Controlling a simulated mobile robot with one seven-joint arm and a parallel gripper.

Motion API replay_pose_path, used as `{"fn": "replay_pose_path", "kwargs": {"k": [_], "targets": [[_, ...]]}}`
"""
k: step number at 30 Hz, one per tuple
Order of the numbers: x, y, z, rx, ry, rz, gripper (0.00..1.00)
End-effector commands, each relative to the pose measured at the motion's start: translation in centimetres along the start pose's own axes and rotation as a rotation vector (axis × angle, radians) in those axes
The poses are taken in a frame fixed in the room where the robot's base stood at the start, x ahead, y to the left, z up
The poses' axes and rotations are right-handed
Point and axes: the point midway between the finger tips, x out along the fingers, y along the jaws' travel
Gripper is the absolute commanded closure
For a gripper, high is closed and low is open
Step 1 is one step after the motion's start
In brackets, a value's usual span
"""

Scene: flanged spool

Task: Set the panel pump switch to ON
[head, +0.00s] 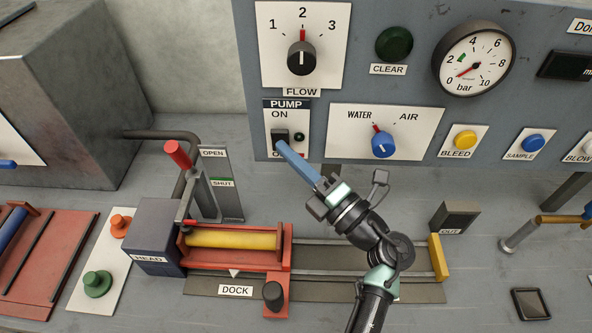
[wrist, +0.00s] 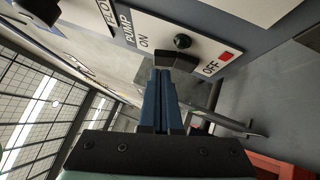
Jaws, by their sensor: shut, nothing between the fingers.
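The pump switch (head: 280,134) is a small black rocker on a white plate marked PUMP, with ON above it and OFF below. In the wrist view the rocker (wrist: 179,58) sits between the ON and OFF labels, with a red square by OFF. Which way it is set is hard to tell. A small lamp (head: 299,136) beside it looks dark. My gripper (head: 281,145) has its blue fingers shut and empty, tips at the rocker's lower part; it also shows in the wrist view (wrist: 161,72). I cannot tell whether they touch. The fingers partly cover the OFF label.
The FLOW knob (head: 301,58) is above the switch, and the WATER/AIR selector (head: 384,144) is to its right. Below stand the OPEN/SHUT lever (head: 178,154) and the dock with a yellow spool (head: 232,240). A grey cabinet (head: 60,90) stands at left.

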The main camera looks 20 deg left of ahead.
Motion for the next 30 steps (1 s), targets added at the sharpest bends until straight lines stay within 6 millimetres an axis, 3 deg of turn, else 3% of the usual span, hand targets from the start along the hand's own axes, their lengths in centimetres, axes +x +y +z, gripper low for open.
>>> {"fn": "replay_pose_path", "kwargs": {"k": [14,22,24,30], "targets": [[0.5,0.0,0.6,0.001,-0.001,0.0,1.0],[1.2,1.1,1.3,0.063,0.0,-0.062,1.0],[1.0,0.2,1.0,0.064,0.0,-0.061,1.0],[1.0,0.2,1.0,0.063,0.0,-0.06,1.0]]}}
